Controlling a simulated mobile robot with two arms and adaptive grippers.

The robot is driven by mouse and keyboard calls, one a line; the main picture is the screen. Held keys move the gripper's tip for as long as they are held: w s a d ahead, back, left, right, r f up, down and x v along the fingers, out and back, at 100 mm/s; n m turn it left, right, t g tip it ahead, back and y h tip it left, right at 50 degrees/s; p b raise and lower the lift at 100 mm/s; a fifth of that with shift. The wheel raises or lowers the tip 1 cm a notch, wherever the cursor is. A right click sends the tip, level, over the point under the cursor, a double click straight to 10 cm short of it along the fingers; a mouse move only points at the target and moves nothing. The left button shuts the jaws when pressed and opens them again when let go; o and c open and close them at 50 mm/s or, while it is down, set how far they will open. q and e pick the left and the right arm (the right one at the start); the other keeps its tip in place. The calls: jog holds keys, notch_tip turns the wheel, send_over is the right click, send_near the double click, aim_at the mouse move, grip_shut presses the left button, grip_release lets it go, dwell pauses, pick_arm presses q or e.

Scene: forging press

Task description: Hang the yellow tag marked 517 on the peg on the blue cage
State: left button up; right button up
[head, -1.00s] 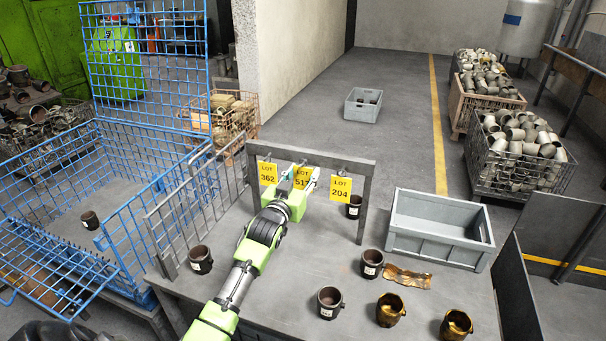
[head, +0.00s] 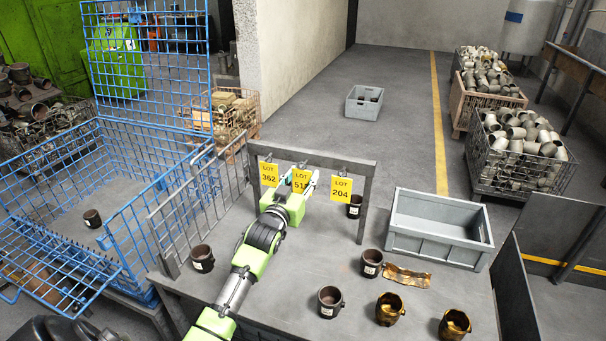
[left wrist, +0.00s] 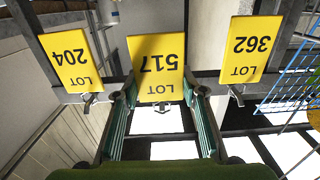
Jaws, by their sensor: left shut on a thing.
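The yellow tag marked LOT 517 (head: 301,184) hangs at the middle of the grey rail frame on the table, partly covered by my fingers. In the left wrist view the same tag (left wrist: 156,62) appears upside down between my fingertips. My left gripper (head: 303,178) is shut on this tag, one finger at each side edge. The blue cage (head: 150,62) stands at the left, its mesh panel upright. I cannot make out its peg. My right gripper is not in view.
Yellow tags 362 (head: 268,174) and 204 (head: 341,190) hang on either side, close to my fingers. Dark cups, brass-coloured pieces and a grey bin (head: 440,225) are on the table. A grey mesh panel (head: 195,215) stands between table and cage.

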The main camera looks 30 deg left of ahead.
pick_arm(q)
jog(key=shift+p+v, duration=1)
jog(key=shift+v, duration=0.65)
jog(key=p, duration=0.2)
send_near(302, 177)
jog(key=shift+w+a+f, duration=0.1)
jog(key=shift+w+f, duration=0.1)
jog(key=shift+f, duration=0.3)
jog(key=shift+w+f, duration=0.25)
jog(key=shift+f, duration=0.3)
